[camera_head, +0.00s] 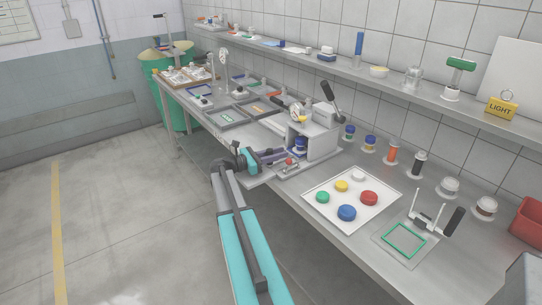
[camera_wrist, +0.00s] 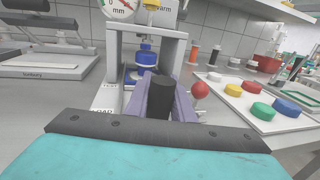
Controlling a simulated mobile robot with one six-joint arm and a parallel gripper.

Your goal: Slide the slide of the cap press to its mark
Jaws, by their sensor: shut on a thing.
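The cap press (camera_head: 318,136) stands on the bench, a grey frame with a round dial and a black-handled lever. In the wrist view its grey frame (camera_wrist: 184,60) rises straight ahead. A blue-capped bottle (camera_wrist: 147,55) stands inside the frame, beyond my fingers; it also shows in the head view (camera_head: 300,146). My gripper (camera_wrist: 160,103) is shut on an upright black knob (camera_wrist: 163,92), seemingly the slide's handle, in front of the frame. The slide's body is mostly hidden by my fingers and wrist. A partly covered label (camera_wrist: 103,111) reads "OAD". I cannot make out the mark.
A red ball (camera_wrist: 199,90) sits close right of my fingers. A white tray (camera_head: 322,211) of coloured caps lies right of the press. A green-framed plate (camera_head: 382,246) is farther right. Shallow trays (camera_head: 240,118) lie left. Bottles line the wall, below a shelf (camera_head: 400,95).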

